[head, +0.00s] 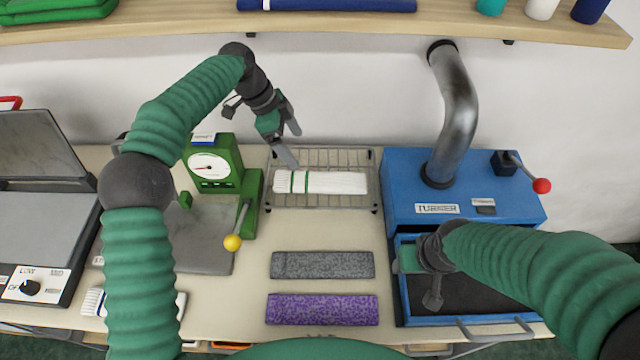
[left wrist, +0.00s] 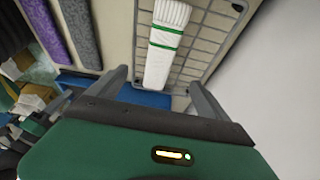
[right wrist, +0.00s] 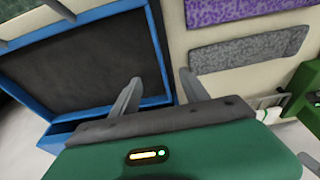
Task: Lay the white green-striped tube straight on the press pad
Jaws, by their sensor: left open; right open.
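The white tube with green stripes (head: 320,182) lies on a wire rack (head: 340,157) at the back middle, its striped end to the left. My left gripper (head: 292,148) is open and empty, above the rack near the striped end. In the left wrist view the tube (left wrist: 167,40) shows beyond and between the open fingers. The flat grey pad (head: 35,225) of the open press is at the far left. My right gripper (head: 425,285) is open over the dark tray of the blue machine; in the right wrist view its fingers (right wrist: 160,90) are apart and empty.
Grey (head: 322,265) and purple (head: 322,309) folded pieces lie at the table's middle. A green gauge device with a yellow-knobbed lever (head: 233,242) stands between rack and press. Another white piece (head: 92,302) is partly hidden behind my left arm. The blue machine (head: 465,190) stands right.

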